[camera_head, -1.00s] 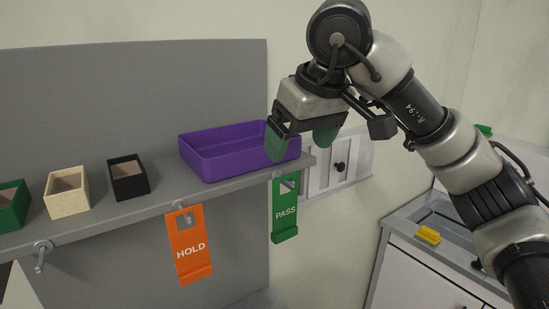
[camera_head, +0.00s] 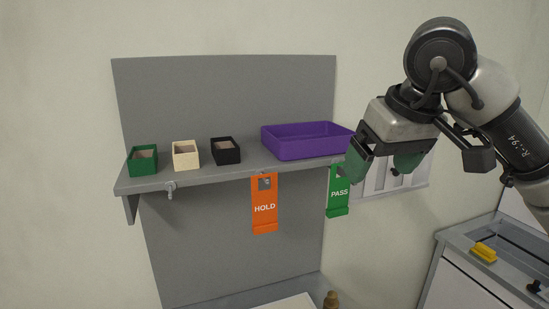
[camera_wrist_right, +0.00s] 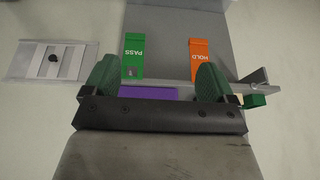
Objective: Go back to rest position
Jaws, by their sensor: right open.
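My right gripper (camera_head: 383,160) is open and empty, raised in front of the right end of the shelf in the head view. Its green fingertips stand apart in the right wrist view (camera_wrist_right: 155,80), with nothing between them that they touch. The green PASS tag (camera_head: 338,192) hangs from the shelf edge just left of and below the gripper. The orange HOLD tag (camera_head: 265,204) hangs further left. Both tags also show upside down in the wrist view. My left gripper is in no view.
A purple tray (camera_head: 305,148) and green (camera_head: 142,170), cream (camera_head: 186,162) and black (camera_head: 226,158) boxes stand on the grey shelf (camera_head: 160,181). A wall panel (camera_head: 408,186) is behind my right gripper. A yellow piece (camera_head: 484,252) lies on the counter (camera_head: 455,240) at lower right.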

